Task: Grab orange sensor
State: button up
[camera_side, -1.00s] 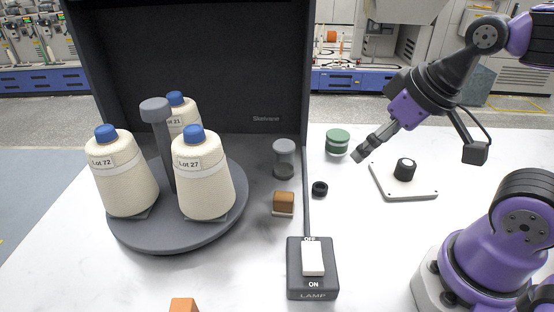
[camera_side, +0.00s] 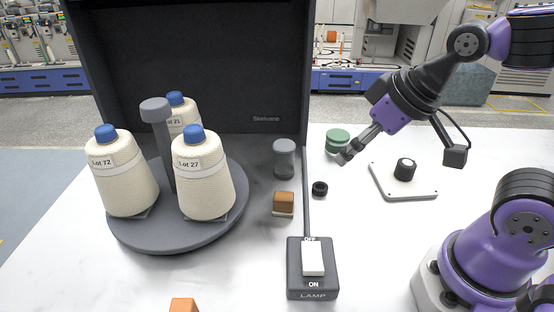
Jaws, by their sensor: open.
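An orange object (camera_side: 184,304) shows at the bottom edge, cut off by the frame, so I cannot tell its full shape. A small brown-orange block (camera_side: 283,201) stands on a pale base on the white table, right of the turntable. I cannot tell which of the two is the sensor. My gripper (camera_side: 345,157) is open and empty in the upper right, in front of the green-and-white round container and apart from both orange things. Its fingers point down and left.
Yarn cones (camera_side: 206,190) stand on a grey turntable (camera_side: 182,239). A grey cylinder (camera_side: 284,158), black ring (camera_side: 320,189), green-topped container (camera_side: 337,139), lamp switch (camera_side: 313,261) and white plate with a black knob (camera_side: 387,184) stand around. Bare table lies right of the switch.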

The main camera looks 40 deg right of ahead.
jog(key=w+a+f+n+y, duration=0.2)
jog(key=w+a+f+n, duration=0.15)
jog(key=a, duration=0.55)
jog(key=n+y, duration=0.4)
jog(key=n, duration=0.1)
send_near(191, 306)
jog(key=shift+w+a+f, duration=0.15)
jog(key=shift+w+f, duration=0.15)
jog(key=shift+f, duration=0.2)
jog(key=shift+w+a+f, duration=0.15)
jog(key=shift+w+f, duration=0.15)
jog(key=shift+f, duration=0.2)
jog(key=x, duration=0.4)
jog(key=shift+a, duration=0.15)
jog(key=shift+a+x, duration=0.2)
jog(key=shift+x, duration=2.8)
jog(key=shift+r, duration=0.2)
grip_shut()
